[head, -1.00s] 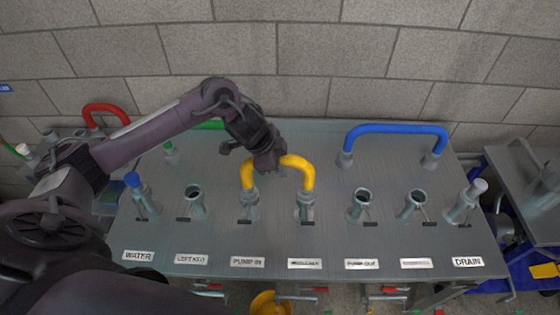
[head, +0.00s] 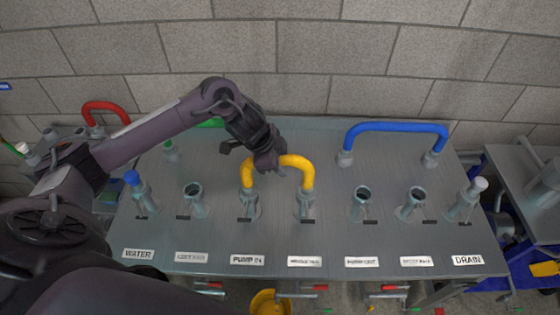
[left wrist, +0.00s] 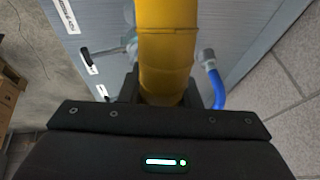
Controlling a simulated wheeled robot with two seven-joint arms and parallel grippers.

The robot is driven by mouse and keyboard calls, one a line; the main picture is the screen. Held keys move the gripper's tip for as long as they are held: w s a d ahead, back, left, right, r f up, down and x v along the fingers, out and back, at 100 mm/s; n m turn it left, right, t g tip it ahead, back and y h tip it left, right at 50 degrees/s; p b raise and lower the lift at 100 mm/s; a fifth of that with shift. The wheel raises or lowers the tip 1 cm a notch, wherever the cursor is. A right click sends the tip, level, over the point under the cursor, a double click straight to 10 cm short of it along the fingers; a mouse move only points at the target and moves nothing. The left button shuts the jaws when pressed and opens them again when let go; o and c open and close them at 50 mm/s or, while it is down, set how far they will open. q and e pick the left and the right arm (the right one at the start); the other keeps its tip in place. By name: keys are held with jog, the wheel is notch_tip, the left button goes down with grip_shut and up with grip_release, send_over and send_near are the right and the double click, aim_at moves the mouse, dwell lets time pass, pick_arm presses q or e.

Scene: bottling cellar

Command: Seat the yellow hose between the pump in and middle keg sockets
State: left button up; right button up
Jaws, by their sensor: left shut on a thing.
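The yellow hose (head: 296,161) arches over the table, one end at the pump in socket (head: 248,209) and the other at the middle keg socket (head: 305,207). Both ends meet their sockets; how deep they sit I cannot tell. My left gripper (head: 266,163) is shut on the hose near the top of its arch, toward the pump in side. In the left wrist view the yellow hose (left wrist: 166,45) runs between the jaws, which hide part of it. My right gripper is not in view.
A blue hose (head: 395,129) stands at the back right of the table (head: 330,235). A red hose (head: 105,107) is at the back left, behind my arm. Open sockets (head: 362,199) stand along the row, with capped ones at the ends. A block wall is behind.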

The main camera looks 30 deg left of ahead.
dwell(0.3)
pick_arm(q)
jog(key=o, duration=1)
jog(key=shift+o, duration=0.2)
jog(key=shift+f, duration=0.1)
